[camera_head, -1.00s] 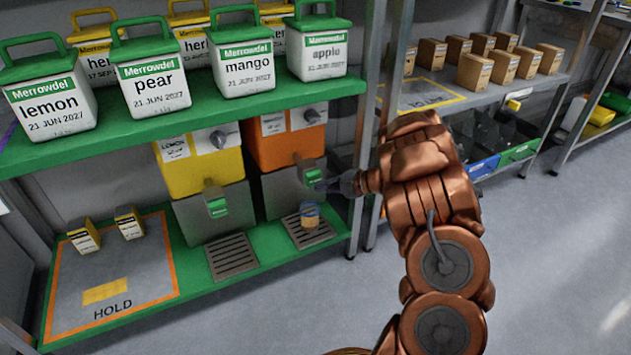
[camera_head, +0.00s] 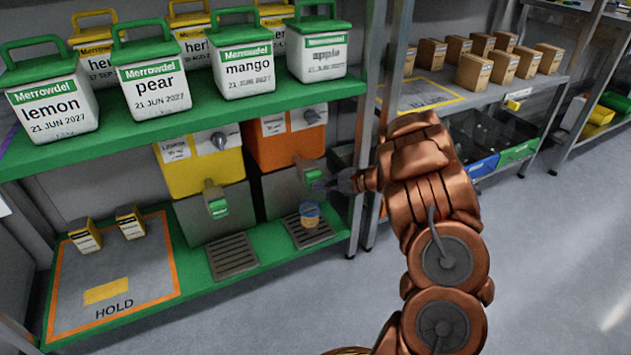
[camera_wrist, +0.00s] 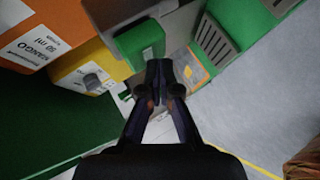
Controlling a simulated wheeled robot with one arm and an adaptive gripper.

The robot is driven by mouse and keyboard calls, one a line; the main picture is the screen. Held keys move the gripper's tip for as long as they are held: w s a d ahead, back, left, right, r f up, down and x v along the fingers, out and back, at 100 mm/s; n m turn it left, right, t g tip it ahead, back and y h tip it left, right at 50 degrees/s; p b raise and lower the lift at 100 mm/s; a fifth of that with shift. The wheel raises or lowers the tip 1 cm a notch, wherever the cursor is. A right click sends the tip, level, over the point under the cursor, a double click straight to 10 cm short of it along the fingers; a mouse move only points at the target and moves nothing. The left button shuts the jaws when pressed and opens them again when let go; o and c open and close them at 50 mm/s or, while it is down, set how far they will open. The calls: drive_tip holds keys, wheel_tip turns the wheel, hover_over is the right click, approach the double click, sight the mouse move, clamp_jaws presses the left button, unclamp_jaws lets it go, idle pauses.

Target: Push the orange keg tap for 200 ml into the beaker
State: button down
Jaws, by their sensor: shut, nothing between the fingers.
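The orange keg (camera_head: 285,148) stands on the lower green shelf, right of a yellow keg. Its tap, with a green paddle (camera_head: 313,175), projects over the beaker (camera_head: 309,212). The beaker is small and clear with a blue rim band and an orange-yellow lower part; it stands on the drip grate, and its exact level is too small to read. My gripper (camera_head: 319,185) is shut and empty, its fingertips at the right side of the paddle. In the wrist view, the shut fingertips (camera_wrist: 158,72) are close to a green paddle (camera_wrist: 146,44); contact is unclear.
The yellow keg (camera_head: 202,165) has its own tap and an empty grate (camera_head: 232,255). Labelled tubs (camera_head: 150,85) fill the shelf above. A shelf post (camera_head: 363,130) stands close right of the orange keg. The floor (camera_head: 260,325) in front is clear.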

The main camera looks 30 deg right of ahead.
drive_tip(key=shift+w+p, duration=0.4)
drive_tip(key=shift+w, duration=0.2)
idle(0.6)
drive_tip(key=shift+s, duration=0.2)
drive_tip(key=shift+s+b, duration=0.35)
drive_tip(key=shift+s, duration=0.6)
drive_tip(key=s, duration=0.1)
drive_tip(key=s+b, duration=0.1)
drive_tip(key=s, duration=0.3)
drive_tip(key=shift+a, duration=0.25)
idle(2.8)
